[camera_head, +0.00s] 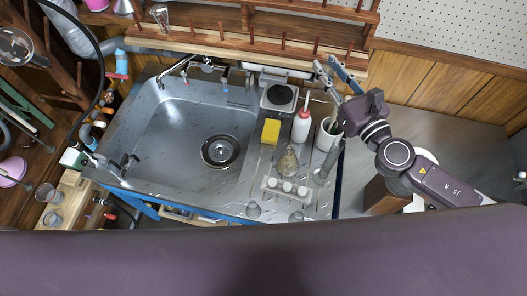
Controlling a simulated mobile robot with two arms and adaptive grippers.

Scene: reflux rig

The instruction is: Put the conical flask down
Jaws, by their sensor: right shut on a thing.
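My right arm comes in from the right over the drainboard. Its gripper (329,70) points up and left, near the back of the counter. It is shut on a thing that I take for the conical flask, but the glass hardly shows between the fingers. A flask-shaped glass vessel with a brownish tint (288,161) stands on the drainboard, apart from the gripper. Small clear glass vessels (253,209) stand at the drainboard's front edge. My left gripper is not in view.
A steel sink (185,135) lies to the left. The drainboard holds a yellow sponge (270,131), a white bottle with a red top (301,124), a white container (325,137) and a white rack (287,188). A hotplate-like device (279,97) stands behind. Grey counter (440,130) is clear at right.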

